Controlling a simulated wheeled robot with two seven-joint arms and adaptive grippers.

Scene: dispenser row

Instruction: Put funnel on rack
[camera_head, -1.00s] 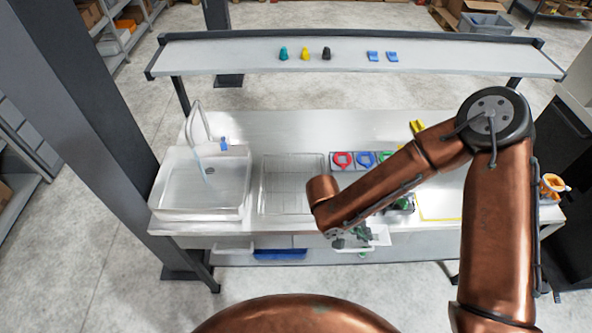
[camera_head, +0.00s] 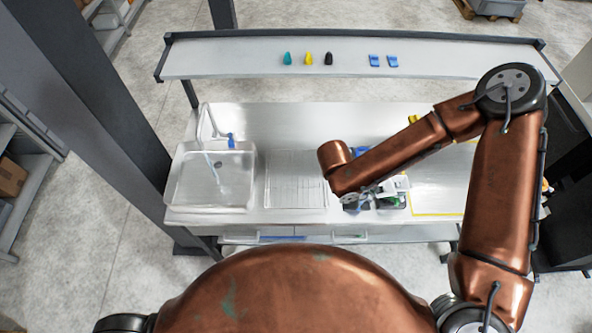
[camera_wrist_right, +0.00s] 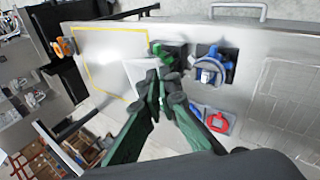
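My right gripper (camera_wrist_right: 164,82) has its green fingers drawn together at the tips. A pale white piece, which looks like the funnel (camera_wrist_right: 138,72), sits at the fingertips and sticks out to one side. Its exact shape is hard to tell. In the head view the white funnel (camera_head: 396,186) is over the holders at the bench's front, and the arm hides part of the gripper. The wire rack (camera_head: 297,182) lies left of the gripper, beside the sink. The rack is also at the right of the wrist view (camera_wrist_right: 284,108). My left gripper is not in view.
The sink (camera_head: 213,180) with its tap is at the bench's left end. Holders with blue (camera_wrist_right: 212,68), red (camera_wrist_right: 217,121) and green (camera_wrist_right: 169,49) parts are close to the gripper. A yellow-outlined area (camera_wrist_right: 113,62) is clear. A shelf (camera_head: 230,62) runs behind.

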